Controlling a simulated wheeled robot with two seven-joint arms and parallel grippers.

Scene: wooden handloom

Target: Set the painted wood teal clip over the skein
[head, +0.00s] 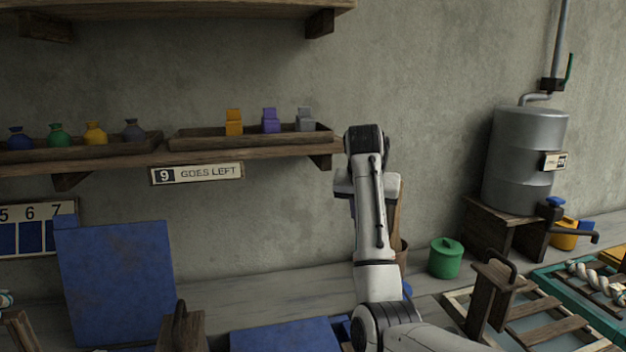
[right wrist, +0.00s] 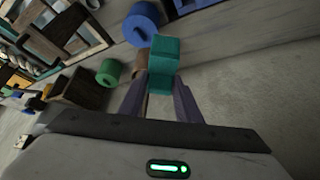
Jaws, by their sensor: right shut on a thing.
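The teal clip (right wrist: 165,62) is a small stepped block between the fingers of my right gripper (right wrist: 163,88), in the right wrist view. The gripper is shut on it and holds it off any surface. In the head view my right arm reaches up in front of the wall beside the shelf's right end; its fingers and the clip cannot be made out there. A twisted pale skein (head: 597,277) lies on a teal frame at the far right of the head view, well apart from the gripper. My left gripper is not in view.
A shelf tray (head: 185,143) holds orange (head: 234,123), purple (head: 270,121) and grey (head: 304,120) clip-like blocks. A sign (head: 197,174) reads "9 GOES LEFT". A green lidded pot (head: 445,259) and metal tank (head: 526,160) stand right. A blue board (head: 115,280) leans left.

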